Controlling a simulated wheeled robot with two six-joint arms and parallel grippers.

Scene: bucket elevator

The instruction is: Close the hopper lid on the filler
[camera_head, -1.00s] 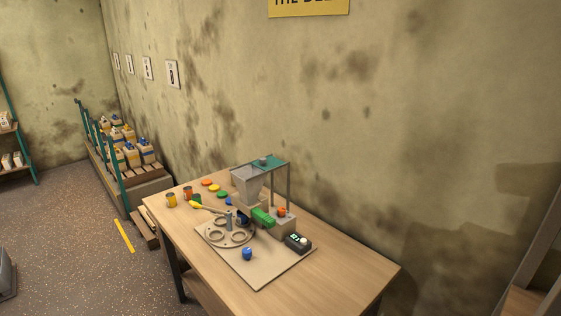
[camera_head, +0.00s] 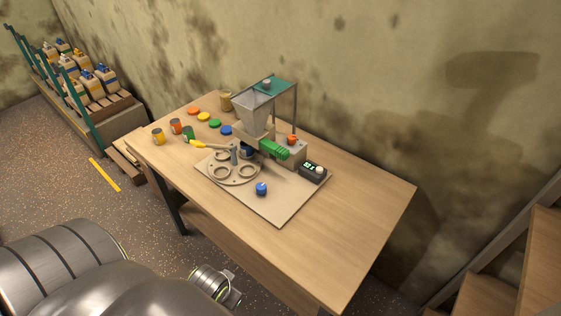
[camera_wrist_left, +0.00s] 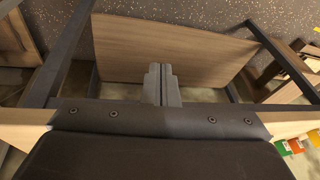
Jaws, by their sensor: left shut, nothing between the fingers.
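The filler stands on a base board (camera_head: 280,213) on the wooden table. Its grey metal hopper (camera_head: 253,110) is open at the top. The teal hopper lid (camera_head: 277,87), with a grey knob on it, is at the top of the stand, beside and behind the hopper mouth. My left gripper shows in the left wrist view (camera_wrist_left: 162,84); its two fingers are together with nothing between them, and table woodwork shows beyond. In the head view my arm links show at the lower left, away from the filler. My right gripper is in neither current view.
Several coloured caps (camera_head: 203,116) and small cans (camera_head: 158,137) stand along the table's left side. A blue-topped piece (camera_head: 261,189) and a dark box with a display (camera_head: 312,173) sit on the board. The table's right part (camera_head: 370,195) is clear. A pallet with jugs (camera_head: 92,85) stands back left.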

